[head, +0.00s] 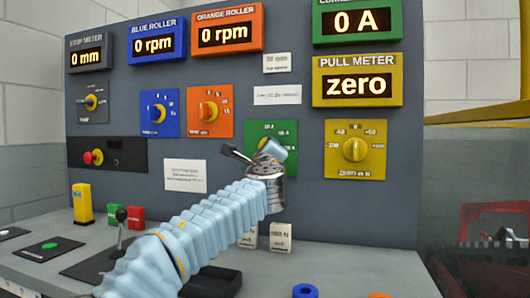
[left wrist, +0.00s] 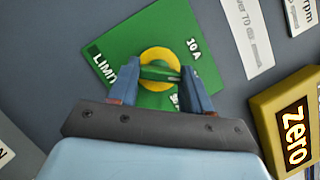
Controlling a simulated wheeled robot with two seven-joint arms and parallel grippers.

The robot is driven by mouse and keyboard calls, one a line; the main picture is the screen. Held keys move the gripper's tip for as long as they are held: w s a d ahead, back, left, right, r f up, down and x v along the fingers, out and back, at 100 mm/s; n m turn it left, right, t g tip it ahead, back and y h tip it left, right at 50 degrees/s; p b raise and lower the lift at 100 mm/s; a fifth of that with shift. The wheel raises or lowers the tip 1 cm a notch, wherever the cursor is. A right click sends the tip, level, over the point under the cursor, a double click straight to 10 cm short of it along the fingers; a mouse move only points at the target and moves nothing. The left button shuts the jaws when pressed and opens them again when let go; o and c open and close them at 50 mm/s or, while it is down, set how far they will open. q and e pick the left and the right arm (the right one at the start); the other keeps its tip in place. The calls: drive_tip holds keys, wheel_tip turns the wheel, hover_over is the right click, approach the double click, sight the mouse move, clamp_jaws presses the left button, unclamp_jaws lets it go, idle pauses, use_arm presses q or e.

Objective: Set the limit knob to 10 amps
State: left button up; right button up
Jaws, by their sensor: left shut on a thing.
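The limit knob (left wrist: 156,54) is a yellow disc with a green grip bar, on a green plate (left wrist: 110,43) lettered LIMIT. The "10 A" mark lies up and right of the knob in the left wrist view. My left gripper (left wrist: 160,74) is shut on the knob's bar, one finger at each end. The bar lies nearly level in that view; which mark it points to I cannot tell. In the head view my left gripper (head: 268,150) covers most of the knob on the green plate (head: 286,129). The green current display (head: 357,21) reads 0 A. My right gripper is not in view.
A yellow pull meter (head: 356,84) reading "zero" is above a yellow knob plate (head: 355,150) to the right. Orange (head: 224,118) and blue (head: 172,122) knob plates are up and left. A black lever (head: 121,216) stands on the desk at left.

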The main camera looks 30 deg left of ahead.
use_arm(q)
drive_tip(key=shift+r+n+g+p, duration=0.1)
drive_tip(key=shift+n+g+p, duration=0.55)
drive_tip(key=shift+n, duration=1.35)
drive_tip(key=shift+r+n+g+p, duration=0.1)
drive_tip(key=shift+n+g+p, duration=0.2)
drive_tip(key=shift+n+g, duration=1.15)
drive_tip(key=shift+f+n+t, duration=0.1)
drive_tip(key=shift+n+t, duration=0.4)
drive_tip(key=shift+n, duration=0.25)
drive_tip(key=o, duration=1.1)
drive_tip(key=shift+c, duration=0.2)
drive_tip(key=b+v, duration=0.3)
drive_tip(key=v, duration=1.1)
